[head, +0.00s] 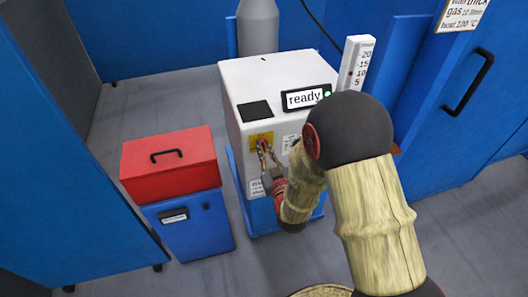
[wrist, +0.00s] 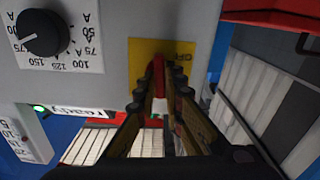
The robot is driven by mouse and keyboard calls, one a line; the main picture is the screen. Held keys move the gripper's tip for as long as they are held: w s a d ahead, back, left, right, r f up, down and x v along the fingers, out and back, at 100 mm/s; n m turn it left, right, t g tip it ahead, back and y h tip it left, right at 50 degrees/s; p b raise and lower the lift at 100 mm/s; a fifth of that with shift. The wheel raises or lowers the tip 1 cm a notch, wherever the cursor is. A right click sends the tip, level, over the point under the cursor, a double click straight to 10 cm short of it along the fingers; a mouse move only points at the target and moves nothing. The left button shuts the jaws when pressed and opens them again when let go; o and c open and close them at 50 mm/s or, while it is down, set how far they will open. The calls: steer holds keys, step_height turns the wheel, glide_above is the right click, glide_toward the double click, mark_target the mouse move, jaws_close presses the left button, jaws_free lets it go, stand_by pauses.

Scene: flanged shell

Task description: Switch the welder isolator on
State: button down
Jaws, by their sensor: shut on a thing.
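The welder (head: 240,88) is a white cabinet on a blue base, in the middle of the head view. Its isolator has a yellow plate (head: 256,136) on the front face, with a red handle (head: 262,146). My gripper (head: 268,164) is at this plate, its fingers shut on the red handle. In the wrist view the picture is upside down; the yellow plate (wrist: 143,52) lies beyond the fingertips and the red handle (wrist: 158,72) is between them. The fingers hide part of the handle, and its exact angle is hard to tell.
A display (head: 305,97) reads "ready" beside a green light. A black dial (wrist: 41,33) with an ampere scale is on the welder's face. A red toolbox (head: 170,165) on a blue cabinet (head: 190,226) stands to the left. Blue cabinets (head: 445,125) stand at the right.

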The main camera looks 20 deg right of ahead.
steer(key=shift+m+b, duration=0.3)
steer(key=shift+m, duration=0.3)
steer(key=c, duration=1.9)
jaws_free()
steer(key=s, duration=1.2)
